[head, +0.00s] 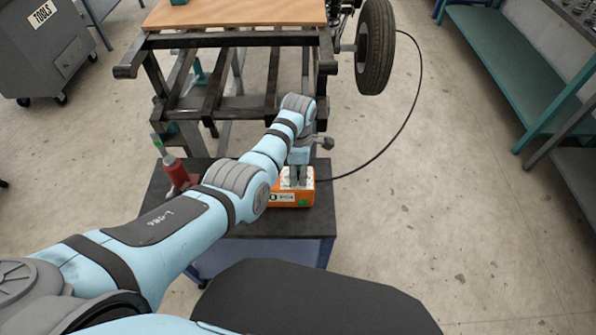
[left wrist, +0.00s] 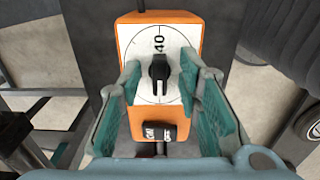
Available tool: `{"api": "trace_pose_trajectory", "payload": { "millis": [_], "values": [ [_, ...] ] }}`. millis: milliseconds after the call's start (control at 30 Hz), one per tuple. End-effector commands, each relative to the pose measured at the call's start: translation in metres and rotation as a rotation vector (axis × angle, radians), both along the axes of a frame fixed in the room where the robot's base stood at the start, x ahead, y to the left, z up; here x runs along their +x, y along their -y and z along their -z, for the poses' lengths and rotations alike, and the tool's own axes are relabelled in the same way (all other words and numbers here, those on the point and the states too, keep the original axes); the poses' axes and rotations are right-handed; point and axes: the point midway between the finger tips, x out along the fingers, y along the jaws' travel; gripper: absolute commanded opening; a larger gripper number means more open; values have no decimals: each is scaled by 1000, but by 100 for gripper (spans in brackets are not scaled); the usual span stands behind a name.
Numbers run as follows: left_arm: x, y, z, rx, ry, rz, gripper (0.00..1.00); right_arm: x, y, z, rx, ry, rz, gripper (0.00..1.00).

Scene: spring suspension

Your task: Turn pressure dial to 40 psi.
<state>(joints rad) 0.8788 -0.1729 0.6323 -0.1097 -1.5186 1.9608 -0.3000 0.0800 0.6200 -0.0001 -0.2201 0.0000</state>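The orange pressure box (head: 305,197) sits on a small dark-topped cart, partly hidden by my left arm in the head view. In the left wrist view, its white dial face (left wrist: 142,85) carries a black knob (left wrist: 159,71). The knob's long axis is upright in the picture, in line with the printed 40 above it. I cannot tell for sure which end is the pointer. My left gripper (left wrist: 164,98) is open, with one green-padded finger on each side of the knob and a gap to both. In the head view the left gripper (head: 298,176) is over the box.
A black rocker switch (left wrist: 160,131) is below the dial. A black hose (head: 405,112) curves from the box to the wheel (head: 375,47).

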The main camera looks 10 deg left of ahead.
Motion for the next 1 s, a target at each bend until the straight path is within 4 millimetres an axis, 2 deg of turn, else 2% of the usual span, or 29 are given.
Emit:
{"api": "trace_pose_trajectory", "payload": {
  "millis": [67, 200, 267, 667, 1000],
  "values": [
    [0, 0, -1, 0, 0, 0, 30, 0, 0, 0, 0, 0, 0, 40],
    [0, 0, -1, 0, 0, 0, 8, 0, 0, -1, 0, 0, 0, 40],
    [0, 0, -1, 0, 0, 0, 0, 0, 0, -1, 0, 0, 0, 40],
    [0, 0, -1, 0, 0, 32, 0, 0, 0, -2, 0, 0, 0, 40],
    [-1, 0, -2, 0, -2, 224, 0, 0, 0, -11, 0, 0, 0, 40]
  ]
}}
